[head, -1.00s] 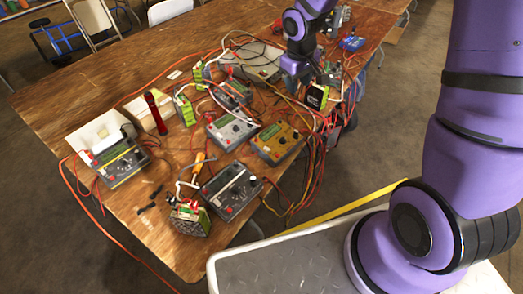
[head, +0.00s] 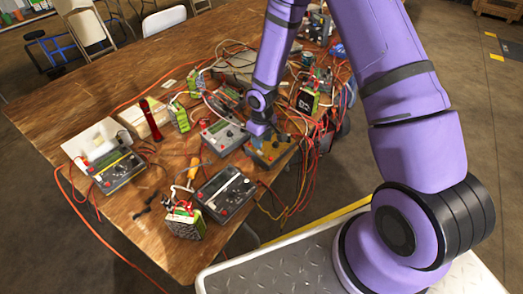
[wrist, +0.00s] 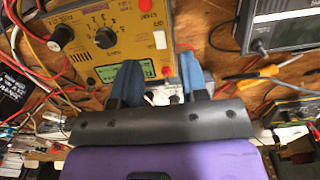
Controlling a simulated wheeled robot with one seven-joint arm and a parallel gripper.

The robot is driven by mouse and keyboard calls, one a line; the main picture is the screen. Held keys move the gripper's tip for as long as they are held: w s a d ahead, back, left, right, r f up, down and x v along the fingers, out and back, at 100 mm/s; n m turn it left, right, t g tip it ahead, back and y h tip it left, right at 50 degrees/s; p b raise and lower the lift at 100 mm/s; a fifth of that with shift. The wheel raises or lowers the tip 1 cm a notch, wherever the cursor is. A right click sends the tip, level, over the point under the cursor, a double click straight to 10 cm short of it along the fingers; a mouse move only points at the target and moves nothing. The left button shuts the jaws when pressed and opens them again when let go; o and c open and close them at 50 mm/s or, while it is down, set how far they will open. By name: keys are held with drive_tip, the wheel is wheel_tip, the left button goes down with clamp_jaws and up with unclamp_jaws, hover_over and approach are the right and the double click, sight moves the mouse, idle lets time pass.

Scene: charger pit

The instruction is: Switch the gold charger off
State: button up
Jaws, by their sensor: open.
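The gold charger (head: 268,158) lies on the wooden table in the head view, partly hidden by my arm. In the wrist view the gold charger (wrist: 124,57) fills the upper left of the picture. My gripper (wrist: 160,72) is open, with blue fingers apart over the charger's near right corner. It also shows over the charger in the head view (head: 261,132). Contact with the charger cannot be told.
A light grey charger (head: 223,137) sits just left of the gold one, and a dark charger (head: 225,194) sits nearer. Red, yellow and black cables tangle around them. A screwdriver with a yellow handle (wrist: 270,71) lies right of my gripper.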

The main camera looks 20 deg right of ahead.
sight(262, 154)
drive_tip(key=shift+f, duration=2.8)
